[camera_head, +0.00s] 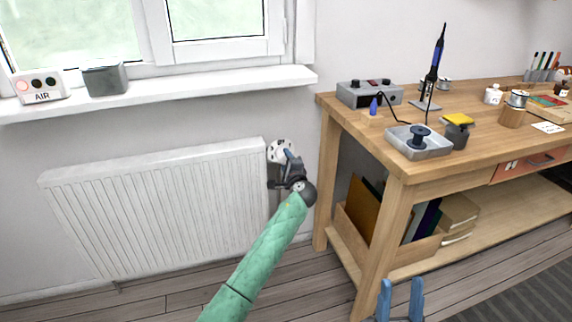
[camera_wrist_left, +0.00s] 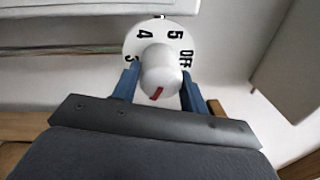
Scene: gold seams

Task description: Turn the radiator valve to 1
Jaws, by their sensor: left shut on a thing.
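The radiator valve is at the right end of the white radiator (camera_head: 160,210). Its white dial plate (camera_head: 275,150) shows behind my left gripper (camera_head: 287,163). In the left wrist view, the plate (camera_wrist_left: 145,33) shows 4, 5 and OFF, with a 3 partly covered at the left; its lower part is hidden. The white round knob (camera_wrist_left: 161,68) has a red mark on its lower edge, pointing down in that picture. My left gripper's blue fingers (camera_wrist_left: 160,88) are on both sides of the knob, shut on it. My right gripper (camera_head: 400,300) is open and empty at the bottom edge.
A wooden workbench (camera_head: 480,110) with a soldering iron (camera_head: 435,65) and small parts stands right of the valve. A windowsill (camera_head: 180,90) above the radiator holds an AIR box (camera_head: 40,88) and a grey box (camera_head: 105,78). The floor before the radiator is clear.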

